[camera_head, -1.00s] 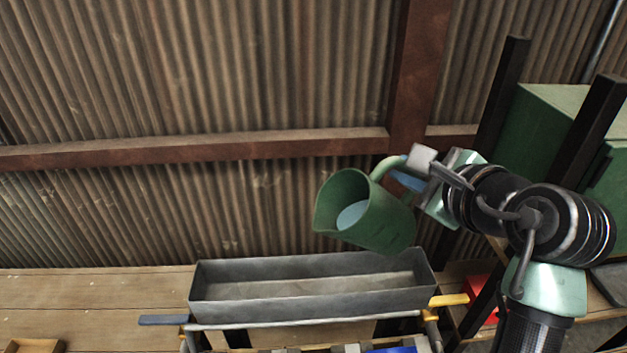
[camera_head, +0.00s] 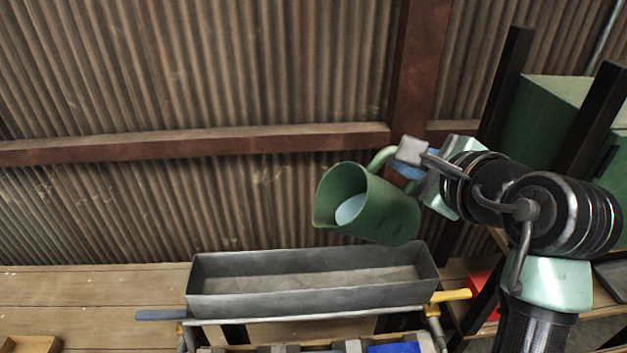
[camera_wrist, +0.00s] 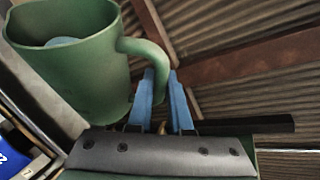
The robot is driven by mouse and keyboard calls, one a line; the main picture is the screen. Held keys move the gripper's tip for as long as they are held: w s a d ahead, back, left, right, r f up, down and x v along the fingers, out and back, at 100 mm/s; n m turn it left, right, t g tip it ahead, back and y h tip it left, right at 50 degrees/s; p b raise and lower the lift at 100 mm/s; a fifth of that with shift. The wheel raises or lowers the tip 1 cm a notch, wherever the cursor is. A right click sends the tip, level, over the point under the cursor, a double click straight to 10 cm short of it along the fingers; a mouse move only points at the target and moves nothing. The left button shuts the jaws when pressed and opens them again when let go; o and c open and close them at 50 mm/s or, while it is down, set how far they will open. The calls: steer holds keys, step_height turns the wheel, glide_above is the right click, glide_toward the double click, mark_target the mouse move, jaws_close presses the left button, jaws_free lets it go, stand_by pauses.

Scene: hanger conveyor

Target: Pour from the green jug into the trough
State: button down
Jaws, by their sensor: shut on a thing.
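The green jug (camera_head: 378,212) is held in the air, tilted with its mouth and spout toward the left. Pale blue content (camera_head: 350,208) shows inside it. My gripper (camera_head: 408,166) is shut on the jug's handle, on its right side. In the wrist view the blue fingers (camera_wrist: 161,100) close around the handle of the jug (camera_wrist: 75,65). The grey metal trough (camera_head: 312,300) stands below the jug, long and open at the top. Its visible floor looks bare. No stream shows between the jug and the trough.
The trough sits on a frame with a blue-grey handle (camera_head: 161,315) at left and a yellow one (camera_head: 450,296) at right. A wooden bench (camera_head: 90,295) lies behind. A red item (camera_head: 478,297) and dark posts (camera_head: 505,85) stand at right.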

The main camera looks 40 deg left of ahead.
mark_target(375, 188)
steer(key=shift+s+r+n+t+b, duration=0.15)
steer(key=shift+s+n+t+b, duration=0.2)
steer(key=shift+b, duration=0.6)
steer(key=shift+s+a+n+t+b, duration=0.45)
steer(key=shift+s+n+b, duration=0.35)
steer(key=shift+b, duration=1.6)
steer(key=shift+s+a+f+n+t+b, duration=0.25)
steer(key=shift+s+n+b, duration=0.25)
steer(key=shift+b, duration=0.85)
steer(key=shift+s+a+f+n+t+b, duration=0.1)
steer(key=shift+s+f+n+t+b, duration=0.35)
steer(key=shift+b, duration=0.9)
steer(key=shift+s+a+f+n+t+b, duration=0.2)
steer(key=shift+s+n+b, duration=0.35)
steer(key=shift+b, duration=0.8)
stand_by(0.6)
